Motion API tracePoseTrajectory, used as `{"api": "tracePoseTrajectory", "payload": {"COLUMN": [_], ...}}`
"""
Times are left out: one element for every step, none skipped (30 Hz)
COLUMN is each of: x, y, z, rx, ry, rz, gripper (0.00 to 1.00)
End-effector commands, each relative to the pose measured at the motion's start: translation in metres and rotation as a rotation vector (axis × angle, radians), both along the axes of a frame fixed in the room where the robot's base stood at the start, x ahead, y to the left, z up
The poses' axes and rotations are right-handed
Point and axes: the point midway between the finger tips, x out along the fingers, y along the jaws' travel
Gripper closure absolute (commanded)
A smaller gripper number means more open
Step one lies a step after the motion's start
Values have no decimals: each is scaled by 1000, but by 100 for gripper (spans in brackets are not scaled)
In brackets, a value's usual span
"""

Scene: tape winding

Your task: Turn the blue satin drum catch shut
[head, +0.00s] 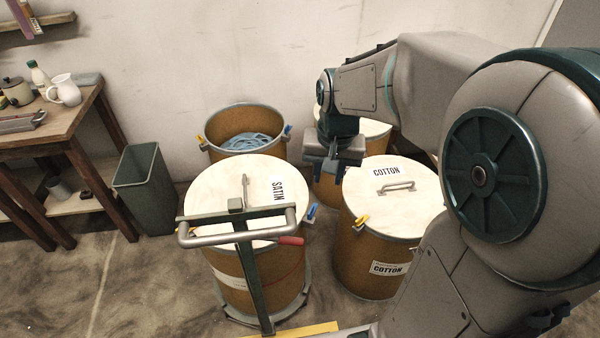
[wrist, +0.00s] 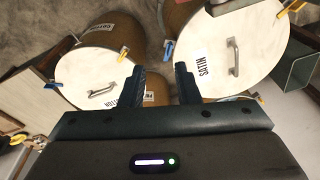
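The satin drum (head: 230,258) is a brown fibre drum with a pale lid, a grey handle and a SATIN label. Its blue catch (head: 312,212) sticks up and out at the rim's right side, facing the cotton drum; I cannot tell its exact angle. In the wrist view the blue catch (wrist: 169,49) lies beyond the gap between my fingers, nearer the right finger. My gripper (head: 334,170) hangs above the gap between the drums, behind the catch and apart from it. In the wrist view my gripper (wrist: 158,74) is open with nothing between the fingers.
The cotton drum (head: 360,255) stands close on the right, with a yellow catch (head: 361,222) facing the satin drum. An open drum (head: 225,150) holding blue material stands behind. A grey tubular handle (head: 222,237) crosses before the satin drum. A green bin (head: 145,190) stands left.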

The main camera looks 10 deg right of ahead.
Motion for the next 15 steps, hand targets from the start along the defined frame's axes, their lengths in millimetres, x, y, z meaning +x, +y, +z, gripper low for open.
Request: {"api": "tracePoseTrajectory", "payload": {"x": [16,25,37,45,54,65,72,80,89,95,101,107,111,115,119], "y": [0,0,1,1,1,1,2,2,2,2,2,2,3,3,3], "z": [-19,-26,-36,-44,-52,-62,-71,-78,-88,-95,-102,-109,-115,-119,-123], "rx": [2,4,6,7,7,8,7,6,6,5,4,4,2,1,0], "ry": [21,30,42,50,60,70,80,86,96,102,107,114,118,122,125], "rz": [-30,-47,-72,-90,-109,-134,-151,-169,-190,-205,-217,-234,-243,-253,-263], "gripper": [71,71,71,71,71,71,71,71,71,71,71,71,71,71,71]}}
